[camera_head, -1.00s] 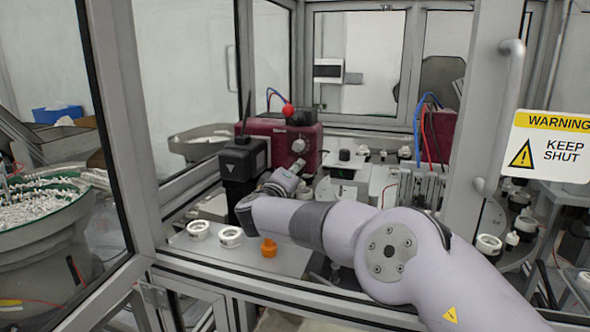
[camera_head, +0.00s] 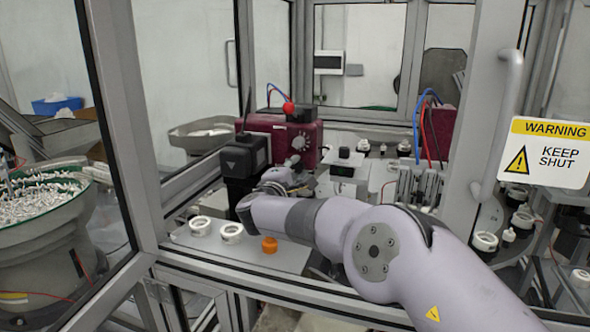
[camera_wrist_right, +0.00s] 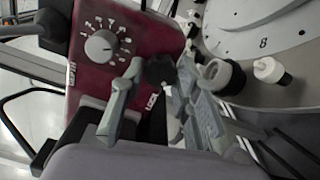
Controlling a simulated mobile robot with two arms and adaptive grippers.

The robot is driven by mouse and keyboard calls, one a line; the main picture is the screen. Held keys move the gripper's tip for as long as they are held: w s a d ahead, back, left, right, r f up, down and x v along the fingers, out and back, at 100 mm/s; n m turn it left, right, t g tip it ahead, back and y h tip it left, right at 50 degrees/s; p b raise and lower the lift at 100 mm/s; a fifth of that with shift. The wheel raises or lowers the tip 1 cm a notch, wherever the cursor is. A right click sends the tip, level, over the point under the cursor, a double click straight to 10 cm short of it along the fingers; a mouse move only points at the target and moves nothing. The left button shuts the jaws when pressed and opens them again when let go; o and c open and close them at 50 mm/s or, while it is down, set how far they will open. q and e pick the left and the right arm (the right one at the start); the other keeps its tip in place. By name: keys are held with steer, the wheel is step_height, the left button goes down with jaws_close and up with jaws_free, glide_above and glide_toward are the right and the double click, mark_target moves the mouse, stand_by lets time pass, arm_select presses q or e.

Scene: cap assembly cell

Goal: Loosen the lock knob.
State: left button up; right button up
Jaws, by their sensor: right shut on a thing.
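The lock knob (camera_wrist_right: 160,70) is a black knob on the dark red control box (camera_wrist_right: 100,20), beside a partly covered "LOCK" label, in the right wrist view. My right gripper (camera_wrist_right: 161,68) has one grey finger on each side of the knob and is shut on it. In the head view my right gripper (camera_head: 279,176) is at the front of the red box (camera_head: 312,136), and the lock knob is hidden there. My left gripper is not in view.
A black block (camera_head: 245,158) stands left of my gripper. White rings (camera_head: 200,225) and an orange cap (camera_head: 269,245) lie on the front plate. Cell frame posts stand on both sides.

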stand_by(0.4)
steer(key=o, duration=1.2)
steer(key=shift+c, duration=0.2)
steer(key=v, duration=0.7)
steer(key=shift+s, duration=0.25)
steer(key=shift+a, duration=0.15)
